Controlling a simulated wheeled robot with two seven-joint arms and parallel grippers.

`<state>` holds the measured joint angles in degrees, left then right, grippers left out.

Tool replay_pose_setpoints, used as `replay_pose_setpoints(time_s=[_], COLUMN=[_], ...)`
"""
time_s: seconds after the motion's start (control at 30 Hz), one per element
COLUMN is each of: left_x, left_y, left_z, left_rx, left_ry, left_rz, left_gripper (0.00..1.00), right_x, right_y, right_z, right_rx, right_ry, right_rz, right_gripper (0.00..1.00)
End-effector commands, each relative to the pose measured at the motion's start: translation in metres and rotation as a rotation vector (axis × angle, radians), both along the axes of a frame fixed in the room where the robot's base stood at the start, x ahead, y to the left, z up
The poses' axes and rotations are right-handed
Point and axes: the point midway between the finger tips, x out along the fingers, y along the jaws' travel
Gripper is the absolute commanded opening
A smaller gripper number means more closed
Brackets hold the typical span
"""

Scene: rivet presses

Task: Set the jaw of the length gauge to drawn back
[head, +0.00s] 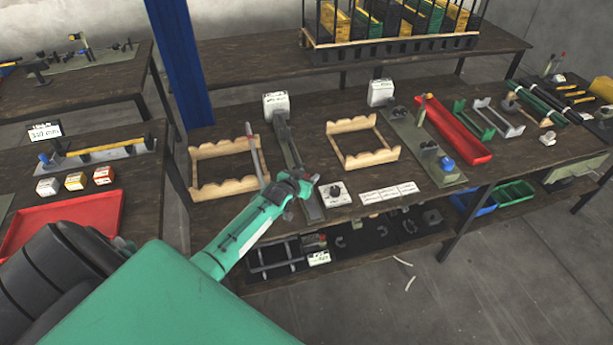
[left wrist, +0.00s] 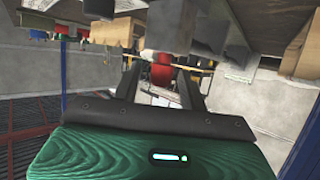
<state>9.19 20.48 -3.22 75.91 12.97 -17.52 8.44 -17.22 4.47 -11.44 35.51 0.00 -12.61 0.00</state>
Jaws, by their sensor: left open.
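The length gauge appears to be the long dark rail (head: 289,147) running front to back on the middle bench, with a white display box (head: 275,102) at its far end; I cannot read it. My left gripper (head: 309,184) is over the near part of the rail and hides some of it, so the jaw's position cannot be told. In the left wrist view the fingers (left wrist: 162,88) stand apart. A red thing (left wrist: 162,73) shows between them, and a grey block (left wrist: 168,32) is beyond; contact cannot be told. My right gripper is not in view.
Wooden cradles (head: 226,193) and (head: 362,157) stand on either side of the rail. A small white box with a dark knob (head: 336,195) is right of my gripper. A red tray (head: 462,140) and a green-grey fixture (head: 428,150) lie further right. A blue post (head: 180,65) rises behind.

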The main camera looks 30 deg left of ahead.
Motion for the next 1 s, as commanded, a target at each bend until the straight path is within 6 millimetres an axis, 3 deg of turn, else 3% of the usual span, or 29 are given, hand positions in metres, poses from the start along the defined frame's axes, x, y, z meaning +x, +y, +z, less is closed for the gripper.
replay_pose_setpoints(time_s=[0.03, 0.23, 0.47, 0.8, 1.0], left_x=[0.0, 0.0, -0.004, -0.04, -0.046], left_y=[0.0, 0.0, -0.005, -0.047, -0.054], left_z=[0.0, 0.0, 0.001, 0.002, 0.0], left_rx=[0.0, 0.0, -0.001, -0.006, -0.001], left_ry=[0.0, 0.0, 0.002, 0.003, 0.001], left_rz=[0.0, 0.0, -0.001, 0.0, -0.001], left_gripper=[0.37, 0.0, 0.0, 0.0, 0.0], right_x=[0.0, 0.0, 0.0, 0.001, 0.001], right_y=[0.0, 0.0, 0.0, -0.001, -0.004], right_z=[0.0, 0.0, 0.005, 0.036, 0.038], right_rx=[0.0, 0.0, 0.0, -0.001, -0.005], right_ry=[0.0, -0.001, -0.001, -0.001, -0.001], right_rz=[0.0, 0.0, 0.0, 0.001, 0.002], right_gripper=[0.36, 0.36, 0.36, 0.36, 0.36])
